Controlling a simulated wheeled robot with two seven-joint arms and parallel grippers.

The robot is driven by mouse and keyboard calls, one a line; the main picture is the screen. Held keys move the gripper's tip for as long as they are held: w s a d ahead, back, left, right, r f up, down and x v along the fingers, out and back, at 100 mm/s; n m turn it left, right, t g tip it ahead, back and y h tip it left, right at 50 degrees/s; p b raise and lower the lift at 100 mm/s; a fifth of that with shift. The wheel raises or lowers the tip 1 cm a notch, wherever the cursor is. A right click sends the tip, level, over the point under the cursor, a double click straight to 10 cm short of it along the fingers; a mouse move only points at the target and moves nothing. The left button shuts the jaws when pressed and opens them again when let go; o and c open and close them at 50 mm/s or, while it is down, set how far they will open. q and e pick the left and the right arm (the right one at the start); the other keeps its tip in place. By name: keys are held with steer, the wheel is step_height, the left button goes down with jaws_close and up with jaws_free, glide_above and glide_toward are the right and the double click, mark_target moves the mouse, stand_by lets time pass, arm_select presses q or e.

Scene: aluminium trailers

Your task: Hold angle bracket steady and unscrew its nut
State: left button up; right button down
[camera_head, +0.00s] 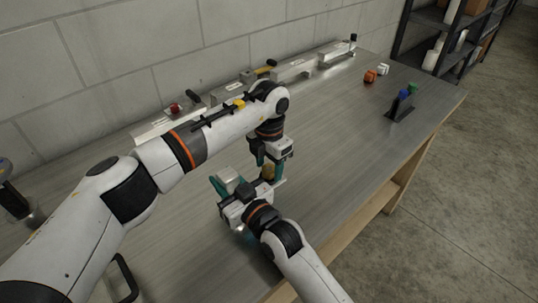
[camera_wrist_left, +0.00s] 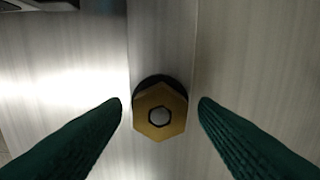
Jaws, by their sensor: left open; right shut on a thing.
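The brass hex nut (camera_wrist_left: 160,112) sits on a bolt with a pale round end, on the flat grey metal of the angle bracket (camera_wrist_left: 160,40) in the left wrist view. The nut (camera_head: 267,172) is small in the head view. My left gripper (camera_head: 268,160) is open above it, with one green finger on each side and a gap to the nut on both sides. My right gripper (camera_head: 240,184) is shut on the angle bracket (camera_head: 229,176) from the near side. Much of the bracket is hidden by the grippers.
Several metal fixtures (camera_head: 293,70) line the wall along the back of the metal table (camera_head: 340,130). Orange and white small parts (camera_head: 370,76) and a dark stand (camera_head: 398,107) with coloured handles are at the far right. The table right of the grippers is clear.

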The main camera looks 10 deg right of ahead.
mark_target(269, 168)
arm_select(q)
steer(key=shift+f, duration=0.15)
arm_select(e)
steer(key=shift+f, duration=0.1)
arm_select(q)
steer(key=c, duration=1)
steer(key=n, duration=0.6)
steer(key=shift+n, duration=0.3)
steer(key=shift+c, duration=0.2)
steer(key=shift+r, duration=0.3)
steer(key=shift+r, duration=0.9)
steer(key=shift+r, duration=2)
arm_select(e)
steer(key=c, duration=0.9)
jaws_free()
